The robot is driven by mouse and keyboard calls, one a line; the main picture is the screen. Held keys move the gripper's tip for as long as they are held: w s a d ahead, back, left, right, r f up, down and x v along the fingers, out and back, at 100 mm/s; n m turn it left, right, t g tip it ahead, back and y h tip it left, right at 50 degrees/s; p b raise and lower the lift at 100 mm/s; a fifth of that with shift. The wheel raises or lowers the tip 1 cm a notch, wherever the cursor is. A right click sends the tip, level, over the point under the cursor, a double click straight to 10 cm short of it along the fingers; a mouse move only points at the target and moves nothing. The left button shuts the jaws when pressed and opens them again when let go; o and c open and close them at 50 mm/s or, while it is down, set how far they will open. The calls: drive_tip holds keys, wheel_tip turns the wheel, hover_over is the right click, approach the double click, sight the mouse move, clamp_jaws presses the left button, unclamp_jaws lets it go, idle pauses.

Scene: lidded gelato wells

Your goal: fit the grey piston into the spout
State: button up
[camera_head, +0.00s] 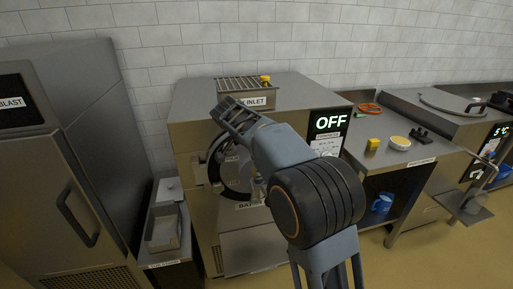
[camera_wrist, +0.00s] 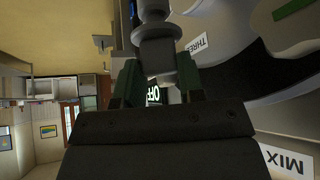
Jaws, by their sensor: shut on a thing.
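The grey piston (camera_wrist: 158,48) is a stepped round piece at the top middle of the wrist view. My gripper (camera_wrist: 158,82) is shut on it, with one green-padded finger on each side. In the head view my gripper (camera_head: 238,118) is in front of the batch machine (camera_head: 190,135), near the top of its round door (camera_head: 216,168). The arm hides much of that door. A pale fitting, perhaps the spout (camera_head: 257,188), shows low on the door beside my arm. The piston cannot be made out in the head view.
The inlet (camera_head: 247,101) is on the machine top, and its display (camera_head: 330,122) reads OFF. A metal tray (camera_head: 163,228) stands at the lower left. The right counter holds a yellow block (camera_head: 373,144), a round tub (camera_head: 400,142) and an orange ring (camera_head: 371,108).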

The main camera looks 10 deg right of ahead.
sight(257, 178)
drive_tip(key=shift+f+b, duration=3.2)
drive_tip(key=shift+f, duration=0.55)
drive_tip(key=o, duration=1.1)
drive_tip(key=shift+r, duration=0.1)
drive_tip(key=shift+p+v, duration=1.25)
drive_tip(key=shift+v, duration=1.15)
drive_tip(key=shift+r, duration=0.1)
drive_tip(key=shift+a, duration=0.1)
